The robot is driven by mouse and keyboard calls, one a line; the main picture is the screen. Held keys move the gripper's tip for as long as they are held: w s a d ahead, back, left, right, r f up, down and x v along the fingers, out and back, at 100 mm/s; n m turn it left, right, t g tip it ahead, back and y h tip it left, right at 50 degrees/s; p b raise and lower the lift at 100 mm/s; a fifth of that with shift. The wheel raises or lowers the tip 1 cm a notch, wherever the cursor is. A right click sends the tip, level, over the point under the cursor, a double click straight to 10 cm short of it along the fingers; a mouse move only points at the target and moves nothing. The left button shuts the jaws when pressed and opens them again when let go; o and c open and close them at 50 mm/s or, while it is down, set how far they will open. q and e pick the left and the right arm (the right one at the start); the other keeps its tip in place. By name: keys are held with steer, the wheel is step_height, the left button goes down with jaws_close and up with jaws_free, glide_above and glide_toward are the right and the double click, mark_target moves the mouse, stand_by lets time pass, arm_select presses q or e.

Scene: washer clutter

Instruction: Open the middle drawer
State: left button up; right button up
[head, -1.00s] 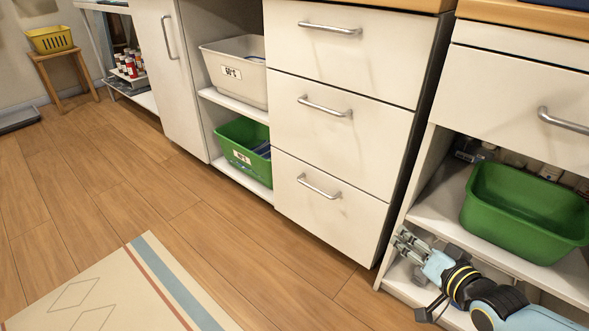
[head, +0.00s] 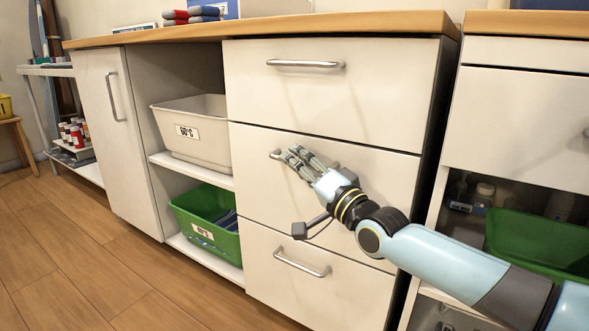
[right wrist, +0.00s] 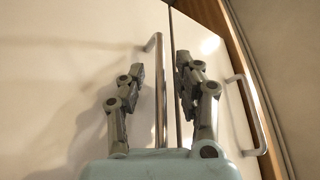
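The middle drawer (head: 380,185) is a white front in the three-drawer cabinet and looks closed. Its silver bar handle (head: 275,154) is partly hidden behind my right gripper (head: 295,157). In the right wrist view, the right gripper (right wrist: 160,78) is open, with one finger on each side of the middle handle (right wrist: 159,110). I cannot tell whether the fingers touch the bar. My left gripper is not in view.
The top drawer (head: 390,90) and bottom drawer (head: 350,290) are closed. A pale bin (head: 205,150) and a green bin (head: 185,215) stand on shelves to the left. Another green bin (head: 540,240) is at right. Open wooden floor (head: 80,260) lies at left.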

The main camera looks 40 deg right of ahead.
steer(key=shift+w+r, duration=0.1)
steer(key=shift+w, duration=0.45)
jaws_close()
